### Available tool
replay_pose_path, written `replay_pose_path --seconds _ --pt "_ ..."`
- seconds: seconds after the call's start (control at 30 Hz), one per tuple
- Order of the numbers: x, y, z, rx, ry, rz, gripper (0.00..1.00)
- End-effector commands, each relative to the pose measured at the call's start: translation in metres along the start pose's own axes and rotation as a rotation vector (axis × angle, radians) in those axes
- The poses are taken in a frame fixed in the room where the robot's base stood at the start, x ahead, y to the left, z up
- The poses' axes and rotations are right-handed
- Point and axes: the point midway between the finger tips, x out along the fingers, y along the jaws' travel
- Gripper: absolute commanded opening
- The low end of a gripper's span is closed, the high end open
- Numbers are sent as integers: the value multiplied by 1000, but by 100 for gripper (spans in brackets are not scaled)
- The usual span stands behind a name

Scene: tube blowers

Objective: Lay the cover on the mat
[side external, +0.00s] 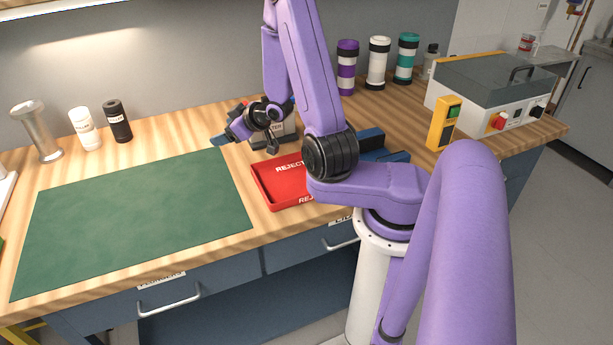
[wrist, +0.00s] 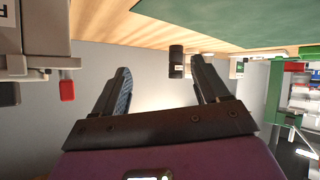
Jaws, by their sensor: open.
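The green mat (side external: 135,215) lies flat and bare on the left of the bench, and its edge shows in the wrist view (wrist: 235,18). I cannot pick out the cover with certainty in either view. My gripper (side external: 224,138) is above the bench behind the mat's right end, beside a grey device (side external: 275,133) partly hidden by my arm. In the wrist view my gripper (wrist: 160,68) has its two fingers spread with nothing between them.
A red reject tray (side external: 283,184) sits right of the mat. A metal cylinder (side external: 42,135), a white bottle (side external: 84,130) and a black bottle (side external: 118,122) stand behind the mat. Banded tubes (side external: 377,63) and a grey-lidded machine (side external: 490,90) are at right.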

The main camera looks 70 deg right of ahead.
Motion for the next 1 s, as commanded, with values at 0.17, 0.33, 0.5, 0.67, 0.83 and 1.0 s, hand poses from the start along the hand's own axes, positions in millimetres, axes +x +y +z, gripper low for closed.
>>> replay_pose_path --seconds 0.17,0.33,0.5,0.67,0.83,1.0 --pt "10 -26 -14 -78 -76 -75 74" --pt "12 -52 -22 -149 -147 -139 74" --pt "6 -77 -28 -218 -213 -199 74" --pt "-7 -102 -31 -281 -273 -254 74" --pt "-27 -126 -30 -349 -333 -311 74" --pt "-54 -148 -25 -417 -394 -369 74"
